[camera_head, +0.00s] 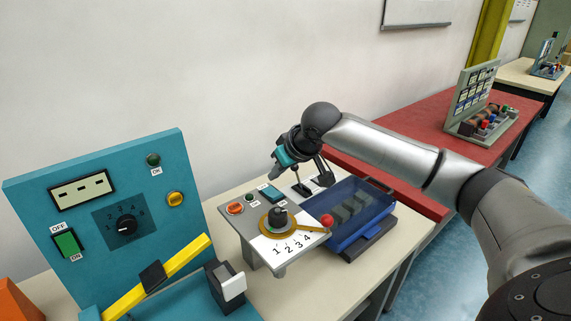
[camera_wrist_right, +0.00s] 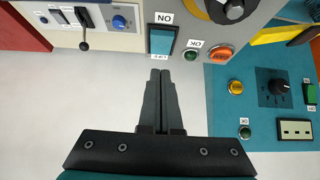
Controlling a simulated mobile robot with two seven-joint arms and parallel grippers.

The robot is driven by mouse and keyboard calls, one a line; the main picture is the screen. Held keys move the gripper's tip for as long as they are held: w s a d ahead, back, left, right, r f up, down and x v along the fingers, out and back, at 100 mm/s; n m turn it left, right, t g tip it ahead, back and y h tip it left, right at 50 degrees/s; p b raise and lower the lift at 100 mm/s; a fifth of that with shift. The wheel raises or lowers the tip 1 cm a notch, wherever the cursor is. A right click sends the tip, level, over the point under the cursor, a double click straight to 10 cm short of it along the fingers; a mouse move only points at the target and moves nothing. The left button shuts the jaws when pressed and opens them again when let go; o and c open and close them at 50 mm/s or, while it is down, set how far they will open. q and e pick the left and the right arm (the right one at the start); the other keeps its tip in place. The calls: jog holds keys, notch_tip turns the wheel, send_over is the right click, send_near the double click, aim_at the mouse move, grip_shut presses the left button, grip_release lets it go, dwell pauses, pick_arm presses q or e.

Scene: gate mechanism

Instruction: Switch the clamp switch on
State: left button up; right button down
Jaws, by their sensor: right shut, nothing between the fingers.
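A teal rocker switch (camera_head: 270,192) with ON and OFF labels sits on the grey control box in the middle of the table; I take it as the clamp switch, though no readable label names it. It also shows in the right wrist view (camera_wrist_right: 162,40), straight ahead of the fingertips. My right gripper (camera_head: 279,167) is above and behind the box, near this switch. In the right wrist view its black fingers (camera_wrist_right: 160,72) are together and empty, apparently apart from the switch. Which side of the rocker is pressed is unclear. My left gripper is not in view.
An orange button (camera_head: 235,208) and a numbered dial (camera_head: 278,218) are close to the switch. A black lever (camera_wrist_right: 83,45) stands beside it. A blue transparent box (camera_head: 350,212) is at right. A teal panel (camera_head: 100,165) with a green OFF/ON switch (camera_head: 66,243) stands at left.

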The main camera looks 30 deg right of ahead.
aim_at(276, 194)
jog(key=shift+s+f, duration=0.2)
jog(key=shift+f, duration=0.75)
jog(key=shift+s+f, duration=0.2)
jog(key=shift+f, duration=0.7)
jog(key=shift+f, duration=0.1)
jog(key=shift+s+d+f+t+b, duration=0.1)
jog(key=shift+s+f+t+b, duration=0.15)
jog(key=shift+f+b, duration=0.25)
jog(key=shift+r+t, duration=0.15)
jog(key=shift+t, duration=0.1)
jog(key=shift+w, duration=0.15)
jog(key=shift+r+p, duration=0.85)
jog(key=shift+p, duration=0.35)
